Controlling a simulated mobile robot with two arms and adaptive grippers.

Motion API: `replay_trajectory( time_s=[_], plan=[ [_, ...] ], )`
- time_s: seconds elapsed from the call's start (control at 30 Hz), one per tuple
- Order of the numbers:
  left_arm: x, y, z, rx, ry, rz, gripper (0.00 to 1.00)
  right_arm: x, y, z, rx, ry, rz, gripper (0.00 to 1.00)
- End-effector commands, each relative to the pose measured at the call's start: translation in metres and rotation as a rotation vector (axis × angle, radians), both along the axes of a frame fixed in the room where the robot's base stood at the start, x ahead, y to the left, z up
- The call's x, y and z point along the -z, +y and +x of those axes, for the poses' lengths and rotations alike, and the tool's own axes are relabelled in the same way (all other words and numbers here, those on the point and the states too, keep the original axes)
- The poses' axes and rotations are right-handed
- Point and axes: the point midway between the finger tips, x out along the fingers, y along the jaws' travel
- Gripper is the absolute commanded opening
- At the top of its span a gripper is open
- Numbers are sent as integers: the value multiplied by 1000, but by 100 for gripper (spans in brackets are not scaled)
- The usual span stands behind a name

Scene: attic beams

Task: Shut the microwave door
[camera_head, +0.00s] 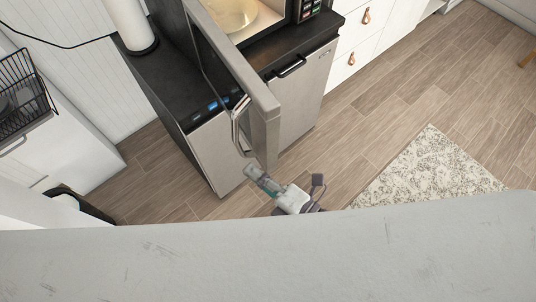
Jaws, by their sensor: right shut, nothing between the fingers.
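The microwave (272,20) stands on the dark counter at the top of the head view, with its lit inside and pale turntable plate (229,14) showing. Its door (243,75) is wide open and juts out toward me past the counter's front. The door's curved handle (236,126) is on the left face of the door. My right gripper (251,171) is shut and empty, just below the door's near end, close to the handle; whether it touches the door I cannot tell. My left gripper is not in view.
A grey beam (270,262) crosses the whole bottom of the view and hides part of my right arm. A white cylinder (131,24) stands on the counter at left. A black wire rack (24,92) is at far left. A patterned rug (428,170) lies on the open wood floor at right.

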Motion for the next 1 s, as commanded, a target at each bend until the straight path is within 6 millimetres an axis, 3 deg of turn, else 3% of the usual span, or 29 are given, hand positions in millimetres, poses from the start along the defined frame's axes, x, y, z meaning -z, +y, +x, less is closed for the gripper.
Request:
replay_trajectory(
  time_s=[0.07, 0.3, 1.0],
  plan=[
    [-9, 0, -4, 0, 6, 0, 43, -4, 7, 11, 0, -1, -1, 0],
    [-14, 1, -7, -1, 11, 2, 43, 0, -24, 22, 1, 2, -1, 0],
    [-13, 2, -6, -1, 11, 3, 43, 1, -37, 28, -40, -1, -5, 0]
  ],
)
